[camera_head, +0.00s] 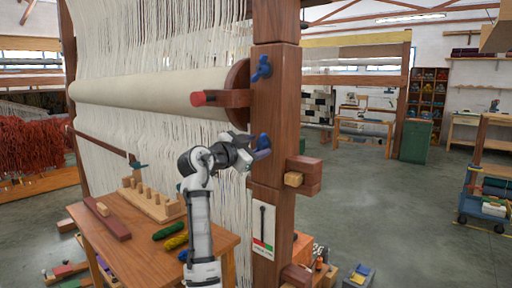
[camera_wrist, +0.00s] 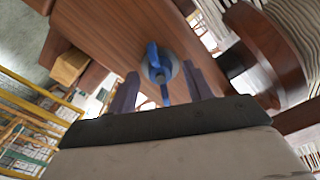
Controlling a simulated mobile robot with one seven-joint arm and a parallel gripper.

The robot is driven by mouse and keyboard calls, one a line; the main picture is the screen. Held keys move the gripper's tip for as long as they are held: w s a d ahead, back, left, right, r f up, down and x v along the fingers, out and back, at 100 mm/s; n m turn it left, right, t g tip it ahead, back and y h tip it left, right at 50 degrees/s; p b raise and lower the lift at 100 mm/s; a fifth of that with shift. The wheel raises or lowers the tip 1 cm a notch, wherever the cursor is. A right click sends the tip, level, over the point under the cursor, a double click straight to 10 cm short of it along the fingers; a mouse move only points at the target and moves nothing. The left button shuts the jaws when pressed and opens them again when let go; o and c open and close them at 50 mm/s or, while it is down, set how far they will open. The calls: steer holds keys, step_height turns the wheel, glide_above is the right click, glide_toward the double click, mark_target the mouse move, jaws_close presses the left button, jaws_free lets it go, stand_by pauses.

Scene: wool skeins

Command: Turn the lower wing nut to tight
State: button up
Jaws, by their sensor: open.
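The lower wing nut (camera_head: 264,141) is blue and sits on the wooden loom post (camera_head: 277,110), partly hidden behind my gripper (camera_head: 250,156) in the head view. In the wrist view the lower wing nut (camera_wrist: 153,56) shows a round blue-grey hub with two narrow blue wings. My gripper (camera_wrist: 162,88) is open, with one dark finger on each side of the nut's lower wing and a visible gap on both sides. The upper wing nut (camera_head: 262,68), also blue, is higher on the same post, well clear of my gripper.
A red-tipped wooden lever (camera_head: 215,98) juts left from the post above my gripper. Wooden blocks (camera_head: 304,175) stick out on the post's right. A sign (camera_head: 264,228) with green and red fields is below. A table (camera_head: 150,262) with yarn skeins stands left.

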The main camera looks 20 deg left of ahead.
steer(key=b+v, duration=0.3)
steer(key=v, duration=1)
steer(key=shift+s, duration=0.25)
steer(key=shift+a, duration=0.1)
